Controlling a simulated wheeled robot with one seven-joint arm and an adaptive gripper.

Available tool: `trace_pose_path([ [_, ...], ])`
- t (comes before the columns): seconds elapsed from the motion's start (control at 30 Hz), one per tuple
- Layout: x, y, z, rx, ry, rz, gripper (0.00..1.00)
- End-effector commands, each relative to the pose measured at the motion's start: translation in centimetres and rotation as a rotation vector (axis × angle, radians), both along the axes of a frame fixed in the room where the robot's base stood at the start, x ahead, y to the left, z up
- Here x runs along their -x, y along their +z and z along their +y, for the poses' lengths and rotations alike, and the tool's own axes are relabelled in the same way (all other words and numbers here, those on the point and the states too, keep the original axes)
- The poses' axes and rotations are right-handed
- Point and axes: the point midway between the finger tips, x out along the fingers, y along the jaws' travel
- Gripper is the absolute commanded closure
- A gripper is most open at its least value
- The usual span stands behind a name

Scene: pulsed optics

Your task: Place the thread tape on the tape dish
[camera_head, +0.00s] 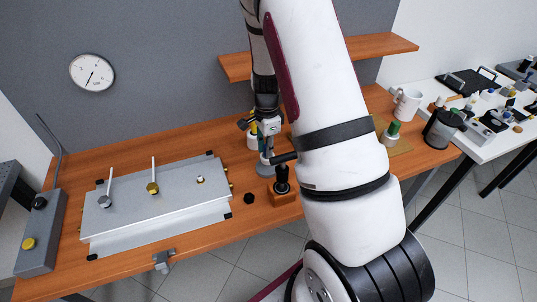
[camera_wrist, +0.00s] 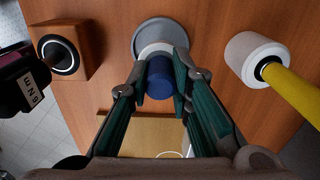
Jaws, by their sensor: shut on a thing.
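My gripper (camera_wrist: 162,80) points down, with its teal-lined fingers shut on a blue and white piece that I take for the thread tape (camera_wrist: 159,78). The grey round tape dish (camera_wrist: 147,29) lies directly beyond the tape in the wrist view, and the tape overlaps its lower part there. I cannot tell whether the tape touches the dish. In the head view my gripper (camera_head: 266,146) is above the dish (camera_head: 263,169), and the tape is too small to make out there.
A wooden block with a black-topped piece (camera_head: 284,190) stands close to the dish. On its other side in the wrist view is a white pot (camera_wrist: 246,60) with a yellow handle. A metal plate (camera_head: 160,207) lies left; a mug (camera_head: 407,103) stands at the right.

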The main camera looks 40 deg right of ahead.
Motion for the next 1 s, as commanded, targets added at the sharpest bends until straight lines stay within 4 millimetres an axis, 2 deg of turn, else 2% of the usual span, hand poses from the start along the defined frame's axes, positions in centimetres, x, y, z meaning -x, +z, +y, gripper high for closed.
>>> trace_pose_path([
  [0.1, 0.2, -1.9, 0.0, -0.001, -0.001, 0.005, 1.0],
  [0.2, 0.1, -2.8, -0.1, 0.0, -0.001, 0.002, 1.0],
  [0.63, 0.0, -3.4, 0.0, 0.0, -0.001, 0.001, 1.0],
  [0.67, 0.0, -3.4, 0.0, 0.0, -0.001, 0.001, 0.76],
  [0.73, 0.0, -3.3, 0.0, 0.0, -0.001, 0.001, 0.6],
  [1.0, 0.0, -3.3, 0.0, 0.0, 0.0, 0.001, 0.6],
])
